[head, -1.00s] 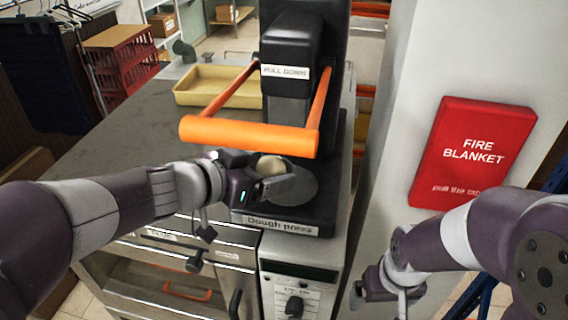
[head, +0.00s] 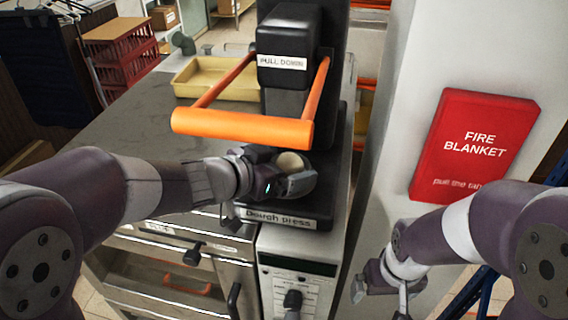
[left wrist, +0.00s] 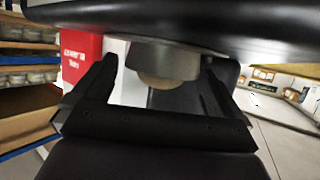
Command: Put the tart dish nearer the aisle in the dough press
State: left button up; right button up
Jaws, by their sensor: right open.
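My left gripper (head: 288,175) is shut on the tart dish (head: 290,162), a small round pale beige thing, and holds it low over the front of the dough press base. In the left wrist view a grey round piece with a beige underside (left wrist: 168,76) shows between the two dark fingers, below a broad black part of the press. The dough press (head: 283,216) is black, with its orange pull-down handle (head: 240,127) raised above the gripper. The gripper hides the round plate of the base. My right gripper (head: 378,290) is open and empty, lower right.
A yellow tray (head: 215,80) lies on the grey counter (head: 135,120) behind and left of the press. A white column with a red fire blanket box (head: 473,145) stands right of the press. Oven drawers (head: 175,255) are below the counter.

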pick_arm(q)
jog(key=p+v, duration=0.1)
jog(key=v, duration=1.1)
jog(key=shift+w+f, duration=0.1)
jog(key=shift+f, duration=0.05)
dwell(0.3)
